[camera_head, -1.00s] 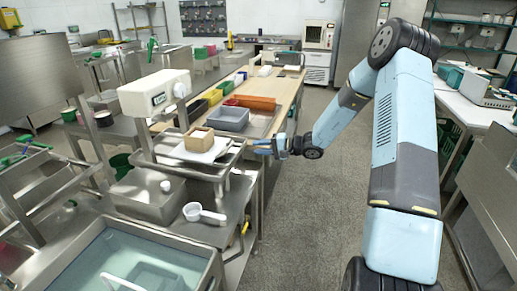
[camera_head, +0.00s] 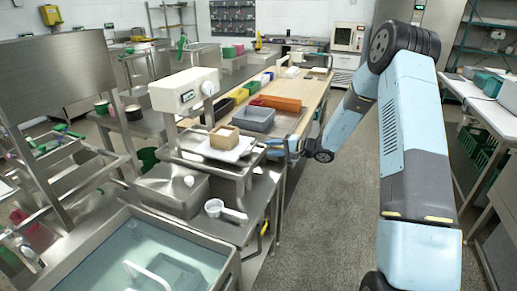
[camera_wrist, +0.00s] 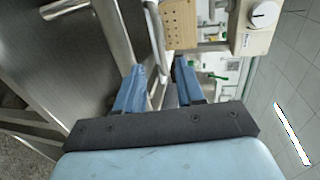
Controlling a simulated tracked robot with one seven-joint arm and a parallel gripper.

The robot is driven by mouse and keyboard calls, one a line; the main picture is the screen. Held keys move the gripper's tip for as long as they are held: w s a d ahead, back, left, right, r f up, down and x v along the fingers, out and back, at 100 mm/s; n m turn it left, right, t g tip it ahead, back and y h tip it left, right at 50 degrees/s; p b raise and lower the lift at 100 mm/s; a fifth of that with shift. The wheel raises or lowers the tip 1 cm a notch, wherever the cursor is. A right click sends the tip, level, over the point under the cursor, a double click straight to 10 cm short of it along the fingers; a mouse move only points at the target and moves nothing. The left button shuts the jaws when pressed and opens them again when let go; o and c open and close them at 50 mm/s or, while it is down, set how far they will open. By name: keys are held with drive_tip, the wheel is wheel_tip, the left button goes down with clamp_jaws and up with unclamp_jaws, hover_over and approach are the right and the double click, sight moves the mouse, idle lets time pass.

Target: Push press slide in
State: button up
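The press has a cream head (camera_head: 186,90) with a round knob, above a metal frame. On its slide, a white plate (camera_head: 232,152) carries a small wooden box (camera_head: 224,137). In the wrist view the perforated wooden box (camera_wrist: 180,24) and the cream head with its white knob (camera_wrist: 252,28) are at the upper right. My gripper (camera_head: 272,150) is just right of the slide's side rail. In the wrist view its two blue fingers (camera_wrist: 158,80) are apart, with a pale metal bar (camera_wrist: 156,38) running ahead between them. I cannot tell whether they touch it.
A water basin (camera_head: 150,265) is in front, with a metal box (camera_head: 170,192) and a white scoop (camera_head: 224,210) behind it. A wooden-topped table with grey (camera_head: 254,119) and orange (camera_head: 280,103) bins lies beyond. The floor aisle (camera_head: 320,215) to the right is clear.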

drive_tip(key=x, duration=0.6)
drive_tip(key=shift+w+a+f, duration=0.1)
drive_tip(key=shift+a, duration=0.15)
clamp_jaws()
drive_tip(key=shift+f, duration=0.1)
idle(0.4)
